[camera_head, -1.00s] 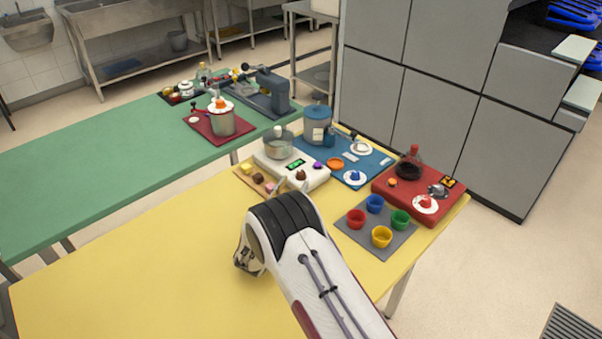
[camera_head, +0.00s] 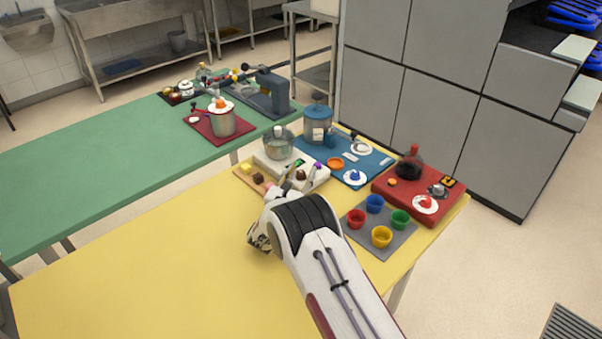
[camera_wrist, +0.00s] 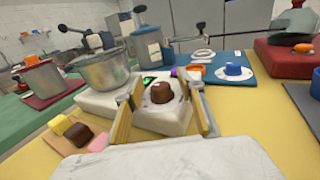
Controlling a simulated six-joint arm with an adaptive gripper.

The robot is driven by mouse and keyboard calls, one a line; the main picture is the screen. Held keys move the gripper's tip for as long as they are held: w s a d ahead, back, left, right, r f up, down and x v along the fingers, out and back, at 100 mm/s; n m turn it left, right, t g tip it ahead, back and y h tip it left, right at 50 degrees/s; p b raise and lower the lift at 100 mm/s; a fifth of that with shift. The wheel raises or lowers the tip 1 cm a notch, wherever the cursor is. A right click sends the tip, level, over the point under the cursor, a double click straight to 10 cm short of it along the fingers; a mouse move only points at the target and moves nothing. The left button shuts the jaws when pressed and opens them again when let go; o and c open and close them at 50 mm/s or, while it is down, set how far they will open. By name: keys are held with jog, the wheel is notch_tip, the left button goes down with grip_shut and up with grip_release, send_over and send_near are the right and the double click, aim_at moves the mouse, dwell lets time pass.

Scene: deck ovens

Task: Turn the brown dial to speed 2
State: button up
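The brown dial (camera_wrist: 162,92) sits on a pale round plate on the front face of the white device (camera_wrist: 97,106). In the head view the dial (camera_head: 301,174) shows small, just beyond my gripper (camera_head: 283,188). In the wrist view my gripper (camera_wrist: 166,117) is open, with its two yellowish fingers apart. The dial appears between the fingers and a little beyond them; I see no contact. A small green display (camera_wrist: 149,80) is partly hidden by the left finger. The speed marks are too small to read.
A purple knob (camera_head: 317,165) is close to the dial's right. A board with small blocks (camera_head: 249,178) lies to the left, and a grey mat with coloured cups (camera_head: 354,233) to the right. The yellow table's front left is clear.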

grip_shut()
jog(key=shift+m+g+h, duration=1.1)
jog(key=shift+m+h, duration=0.5)
jog(key=shift+h, duration=0.7)
grip_release()
jog(key=shift+v, duration=5.95)
